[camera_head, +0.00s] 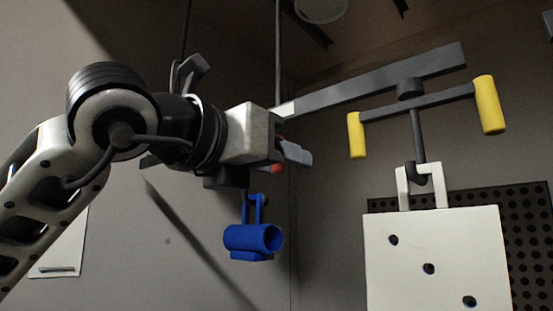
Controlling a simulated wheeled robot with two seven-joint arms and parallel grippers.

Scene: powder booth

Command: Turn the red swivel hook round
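Only small bits of the red swivel hook (277,169) show, at the fingers of my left gripper (290,153); the gripper hides the rest. A blue tube-shaped part (252,238) hangs below on a blue bracket, and its upper attachment is hidden behind the gripper. My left gripper reaches in from the left, its fingers pointing right, right at the red hook. I cannot tell whether the fingers are closed on it or only beside it. My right gripper is not in view.
A dark overhead beam (385,80) runs to the upper right. Under it a crossbar with two yellow grips (489,104) carries a dark hook (418,150), from which a white panel with holes (435,255) hangs. A dark perforated board (530,230) stands behind the panel.

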